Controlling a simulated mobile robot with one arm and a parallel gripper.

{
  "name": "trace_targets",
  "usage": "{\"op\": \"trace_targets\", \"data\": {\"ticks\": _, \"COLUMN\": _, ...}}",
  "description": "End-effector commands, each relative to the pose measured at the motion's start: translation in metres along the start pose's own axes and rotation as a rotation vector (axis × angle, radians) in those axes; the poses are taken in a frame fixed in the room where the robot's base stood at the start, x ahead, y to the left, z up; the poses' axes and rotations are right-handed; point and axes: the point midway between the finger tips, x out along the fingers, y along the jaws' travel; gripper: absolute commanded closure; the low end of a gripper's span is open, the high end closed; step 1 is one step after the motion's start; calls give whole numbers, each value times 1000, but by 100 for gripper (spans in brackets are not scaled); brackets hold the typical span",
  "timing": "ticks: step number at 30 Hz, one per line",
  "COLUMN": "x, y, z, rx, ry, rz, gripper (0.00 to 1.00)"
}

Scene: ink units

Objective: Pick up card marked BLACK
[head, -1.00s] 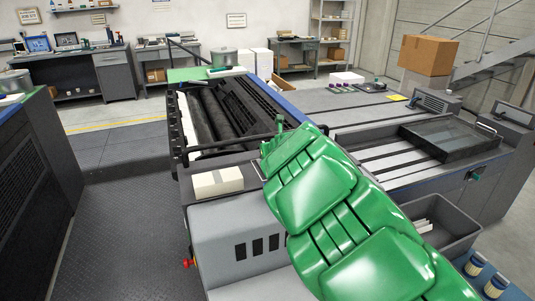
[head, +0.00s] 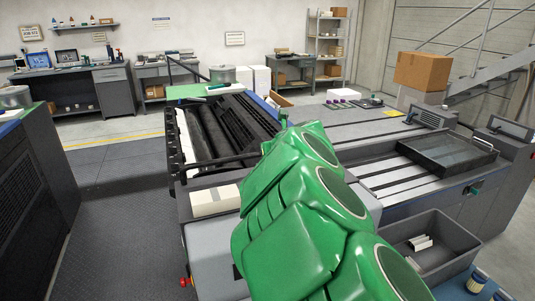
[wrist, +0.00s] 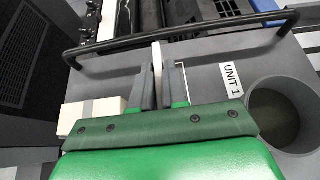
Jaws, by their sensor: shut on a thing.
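In the wrist view my gripper (wrist: 159,78) is shut on a thin white card (wrist: 157,55), seen edge-on and upright between the two grey fingers. No marking on it can be read from this angle. The gripper is over the grey end of the machine labelled UNIT 1 (wrist: 231,79), just in front of a black bar. In the head view my green arm hides the fingers and the card.
A cream block (head: 215,200) sits on the machine, left of my arm. A black bar (wrist: 180,46) crosses ahead of the fingers. A round dark recess (wrist: 285,112) is at right. A grey bin (head: 440,245) with white pieces stands right of my arm.

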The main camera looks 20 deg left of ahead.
Motion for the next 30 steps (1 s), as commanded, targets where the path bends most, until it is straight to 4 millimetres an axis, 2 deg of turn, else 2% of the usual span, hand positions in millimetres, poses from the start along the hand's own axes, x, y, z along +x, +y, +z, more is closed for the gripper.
{"op": "trace_targets", "data": {"ticks": 9, "x": -40, "y": 6, "z": -1, "rx": -1, "ry": -4, "rz": -2, "gripper": 100}}
{"op": "trace_targets", "data": {"ticks": 18, "x": -69, "y": 11, "z": -4, "rx": -1, "ry": -4, "rz": -1, "gripper": 100}}
{"op": "trace_targets", "data": {"ticks": 30, "x": -83, "y": 14, "z": -6, "rx": 0, "ry": -2, "rz": 0, "gripper": 100}}
